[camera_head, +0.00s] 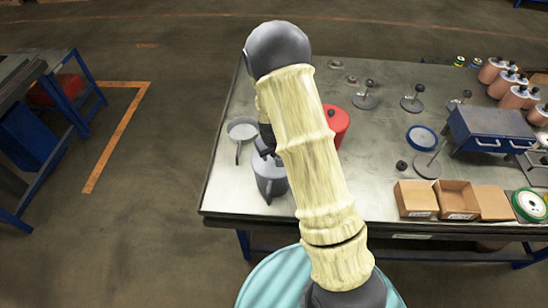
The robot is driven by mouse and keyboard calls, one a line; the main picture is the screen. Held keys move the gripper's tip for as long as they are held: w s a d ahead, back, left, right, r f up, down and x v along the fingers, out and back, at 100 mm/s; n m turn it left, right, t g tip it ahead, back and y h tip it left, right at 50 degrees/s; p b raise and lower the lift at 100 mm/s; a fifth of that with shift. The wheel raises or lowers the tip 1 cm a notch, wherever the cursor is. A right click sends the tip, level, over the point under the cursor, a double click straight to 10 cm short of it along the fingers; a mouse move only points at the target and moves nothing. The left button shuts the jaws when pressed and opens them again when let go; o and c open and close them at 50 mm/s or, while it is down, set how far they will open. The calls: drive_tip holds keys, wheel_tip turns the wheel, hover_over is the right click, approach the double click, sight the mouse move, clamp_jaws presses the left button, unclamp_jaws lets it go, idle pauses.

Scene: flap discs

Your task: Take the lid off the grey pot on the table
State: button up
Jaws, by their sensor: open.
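The grey pot (271,184) stands upright on the table (225,186), near its front left part, with its handle toward the front edge. My gripper (266,152) is just above the pot's top, dark and partly hidden behind my arm. It is open, with no held object visible. The pot's top is partly covered by the gripper, so the lid cannot be made out clearly, nor whether the fingers touch it.
A red container (338,122) is to the right, partly behind my arm. Cardboard boxes (416,199), a grey-blue toolbox (488,133) and several copper-coloured bottles (491,70) fill the right side.

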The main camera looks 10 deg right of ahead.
idle(0.4)
drive_tip(key=c, duration=1.1)
drive_tip(key=shift+r, duration=0.15)
wheel_tip(320, 180, up, 10)
drive_tip(key=b, duration=0.3)
